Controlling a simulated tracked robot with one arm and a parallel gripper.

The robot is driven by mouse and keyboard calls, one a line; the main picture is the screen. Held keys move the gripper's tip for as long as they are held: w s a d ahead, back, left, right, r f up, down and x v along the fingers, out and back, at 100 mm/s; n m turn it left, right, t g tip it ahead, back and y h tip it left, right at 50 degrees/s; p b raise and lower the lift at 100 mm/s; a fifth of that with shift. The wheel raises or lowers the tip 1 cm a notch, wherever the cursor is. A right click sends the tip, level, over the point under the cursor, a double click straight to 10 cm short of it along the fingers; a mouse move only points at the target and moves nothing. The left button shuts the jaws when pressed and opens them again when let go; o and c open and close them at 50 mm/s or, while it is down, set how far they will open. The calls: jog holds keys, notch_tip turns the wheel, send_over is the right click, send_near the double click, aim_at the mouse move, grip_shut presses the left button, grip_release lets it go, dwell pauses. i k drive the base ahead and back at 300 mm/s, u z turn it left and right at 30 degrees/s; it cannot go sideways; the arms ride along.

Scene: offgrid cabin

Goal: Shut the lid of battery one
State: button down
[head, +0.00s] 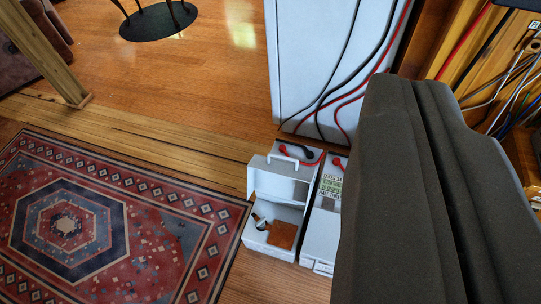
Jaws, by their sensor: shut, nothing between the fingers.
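Two pale grey battery boxes stand side by side on the wooden floor. The left battery box (250,236) is open, showing a brown-orange block and a small dark item inside. Its lid (276,187) stands raised at the back, with a white handle at its top edge. I cannot read which box is battery one. The right battery box (318,236) bears a green and white label and is partly hidden by my gripper. My gripper (408,100), a large dark grey shape at the right, is shut and empty, nearer the camera than the boxes and apart from the lid.
A tall white cabinet (310,60) with red and black cables stands behind the boxes. More cables run along the wooden wall (480,75) at the right. A patterned rug (100,225) lies at the left. A wooden post (45,50) stands far left.

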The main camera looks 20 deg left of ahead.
aim_at(290, 181)
jog(key=z, duration=0.15)
jog(key=i, duration=0.9)
jog(key=u, duration=0.05)
